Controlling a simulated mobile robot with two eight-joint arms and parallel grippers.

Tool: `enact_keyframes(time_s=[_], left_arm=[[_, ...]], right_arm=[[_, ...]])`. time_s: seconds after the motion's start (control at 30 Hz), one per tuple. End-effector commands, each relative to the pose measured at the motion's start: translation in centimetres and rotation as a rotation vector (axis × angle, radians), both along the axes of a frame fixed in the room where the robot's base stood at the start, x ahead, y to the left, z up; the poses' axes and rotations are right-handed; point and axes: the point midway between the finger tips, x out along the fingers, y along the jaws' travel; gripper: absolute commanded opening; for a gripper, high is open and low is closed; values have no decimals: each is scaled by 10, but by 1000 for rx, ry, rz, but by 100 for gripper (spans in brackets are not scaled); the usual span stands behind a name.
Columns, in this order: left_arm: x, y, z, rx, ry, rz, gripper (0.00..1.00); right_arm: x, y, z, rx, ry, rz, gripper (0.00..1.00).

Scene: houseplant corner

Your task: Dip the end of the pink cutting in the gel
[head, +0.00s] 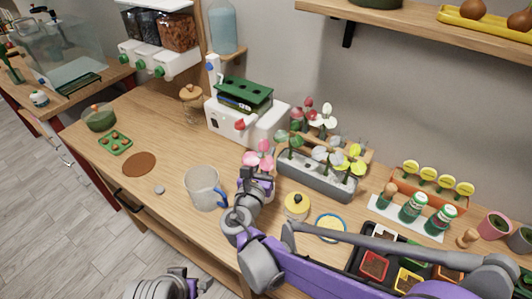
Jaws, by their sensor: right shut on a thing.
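The pink cutting (264,158) shows its pink leaves just above my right gripper (257,180), which is shut on it over the table. Its lower end is hidden behind the gripper. The gel is not clearly identifiable. A small round pot with a yellow top and dark knob (297,205) stands just right of the gripper. A shallow blue-rimmed dish (331,227) with pale contents lies further right, partly behind my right arm. My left gripper (190,285) is low at the bottom edge, away from these things; its jaws are too small to judge.
A clear mug (203,188) stands close left of my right gripper. A grey planter (318,178) of colored cuttings stands behind it. A black tray (357,262) of small colored pots lies partly under my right arm. The table's left-middle is mostly clear around a brown round mat (139,164).

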Motion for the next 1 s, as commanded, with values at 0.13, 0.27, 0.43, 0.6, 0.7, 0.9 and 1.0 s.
enact_keyframes(time_s=[0.13, 0.27, 0.43, 0.6, 0.7, 0.9, 1.0], left_arm=[[0, 0, 1, 0, 0, 0, 100], [0, 0, 1, 0, 0, 0, 100], [0, 0, 0, 0, 0, 0, 100], [0, 0, 0, 0, 0, 0, 100], [0, 0, -1, 0, 0, 0, 100], [0, 0, -3, 0, 1, 0, 100], [-1, 0, -4, 0, 1, 0, 100]], right_arm=[[0, 0, 0, 0, 0, 0, 0], [0, 0, 0, 0, 0, 0, 0], [0, 0, 0, 0, 0, 0, 0], [0, 0, 0, 0, 0, 0, 0], [0, 0, -2, 0, 0, 0, 0], [0, 0, -4, 0, 0, 0, 0], [0, 0, -5, 0, 0, 0, 0]])
